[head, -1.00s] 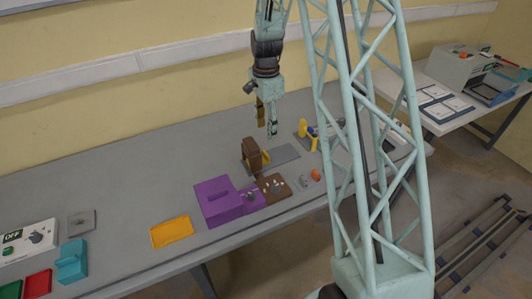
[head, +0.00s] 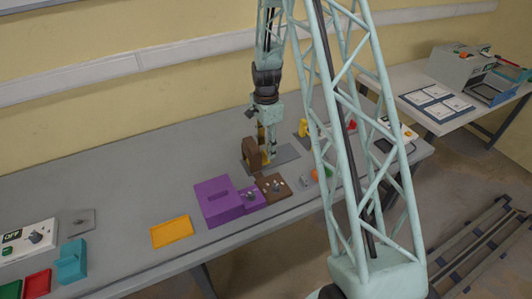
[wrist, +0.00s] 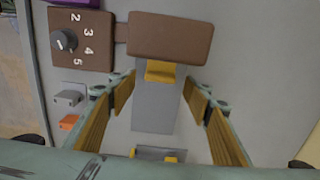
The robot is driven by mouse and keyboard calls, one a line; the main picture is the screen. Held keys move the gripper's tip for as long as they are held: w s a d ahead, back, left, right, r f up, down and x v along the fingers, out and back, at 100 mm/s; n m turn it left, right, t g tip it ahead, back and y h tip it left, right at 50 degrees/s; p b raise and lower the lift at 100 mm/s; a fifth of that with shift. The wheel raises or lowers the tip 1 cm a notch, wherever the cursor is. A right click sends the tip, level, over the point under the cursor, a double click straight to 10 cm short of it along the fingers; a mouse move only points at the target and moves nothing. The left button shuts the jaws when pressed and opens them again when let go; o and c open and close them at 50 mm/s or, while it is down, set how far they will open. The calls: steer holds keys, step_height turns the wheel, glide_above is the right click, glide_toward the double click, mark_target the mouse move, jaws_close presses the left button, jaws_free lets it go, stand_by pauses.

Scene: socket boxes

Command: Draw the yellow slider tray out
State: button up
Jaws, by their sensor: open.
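The yellow slider tray (wrist: 162,72) shows as a short yellow piece sticking out from under a brown housing (wrist: 170,38), over a grey plate, in the wrist view. The brown housing (head: 252,155) also stands on the table in the head view, with a little yellow (head: 266,158) at its right side. My gripper (wrist: 160,84) is open and empty, with one finger on each side of the yellow piece and grey strip. I cannot tell whether a finger touches it. In the head view my gripper (head: 266,140) is low, just behind and right of the housing.
A brown dial box (wrist: 80,40) adjoins the housing. A purple box (head: 215,202) and a flat orange-yellow tray (head: 171,231) lie to the left. Small grey and orange blocks (wrist: 69,122) sit near the dial. Another yellow fixture (head: 303,127) stands to the right. The back left table is clear.

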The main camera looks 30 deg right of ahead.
steer(key=shift+f, duration=1.6)
steer(key=shift+c, duration=0.3)
steer(key=c, duration=1.1)
steer(key=shift+o, duration=0.2)
